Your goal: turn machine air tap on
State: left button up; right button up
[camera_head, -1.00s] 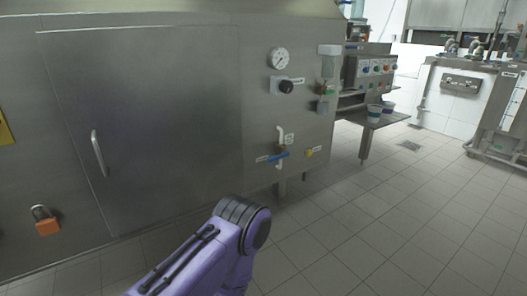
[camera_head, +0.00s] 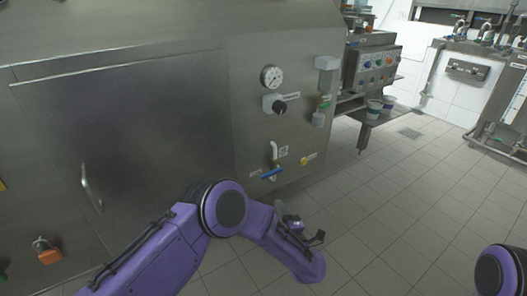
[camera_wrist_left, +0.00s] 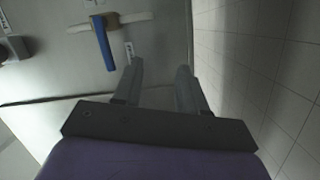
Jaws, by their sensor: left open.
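The air tap has a blue lever handle (camera_head: 271,172) on a pale vertical pipe (camera_head: 273,151), low on the steel machine front. The lever lies crosswise to the pipe. In the left wrist view the blue lever (camera_wrist_left: 103,43) is at the upper left, with the pipe (camera_wrist_left: 136,17) crossing behind its end. My left gripper (camera_wrist_left: 160,72) is open and empty. Its fingers are apart from the lever, which lies beyond and to the left of the fingertips in that view. In the head view the left arm reaches below and right of the tap. My right gripper is out of the head view.
Above the tap are a black knob (camera_head: 279,107) and a round gauge (camera_head: 271,77). A door with a handle (camera_head: 91,188) and an orange padlock (camera_head: 48,256) are on the left. Tiled floor (camera_head: 400,205) is clear on the right.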

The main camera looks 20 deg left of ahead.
aim_at(269, 176)
pick_arm(q)
notch_tip(269, 176, up, 8)
jog(key=w+d+n+g+y+p, duration=0.1)
jog(key=w+n+g+y, duration=0.15)
jog(key=n, duration=0.35)
jog(key=shift+y, duration=0.35)
jog(key=b+x, duration=0.1)
jog(key=x, duration=0.9)
jog(key=shift+s+a+r, duration=0.1)
jog(key=shift+s+a, duration=0.05)
jog(key=shift+s, duration=0.1)
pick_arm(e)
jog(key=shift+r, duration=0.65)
pick_arm(q)
jog(key=shift+c, duration=0.3)
grip_shut()
